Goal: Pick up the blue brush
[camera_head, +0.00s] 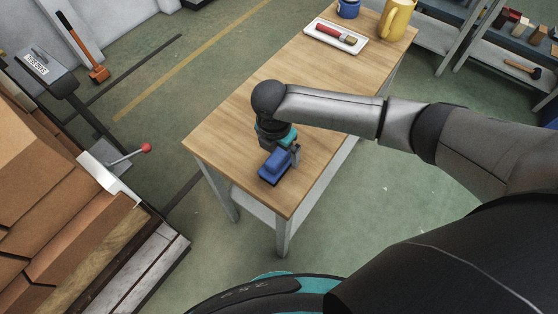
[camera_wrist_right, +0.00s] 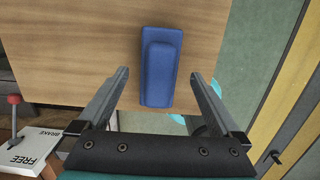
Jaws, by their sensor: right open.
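The blue brush (camera_head: 275,167) lies on the wooden table (camera_head: 222,135) near its front end. In the right wrist view the brush (camera_wrist_right: 160,66) has a flat base with a narrower raised grip along it. My right gripper (camera_head: 295,150) is just above and beside the brush in the head view. In the right wrist view its two fingers (camera_wrist_right: 160,80) are spread wide, with the lower part of the brush showing between them and clear gaps on both sides. The gripper holds nothing. My left gripper is in neither view.
A white tray (camera_head: 312,32) with a red-handled brush, a blue mug (camera_head: 348,9) and a yellow mug (camera_head: 396,18) stand at the table's far end. Stacked bricks (camera_head: 40,220) and a red-knobbed lever (camera_head: 145,148) are at left. The table's middle is bare.

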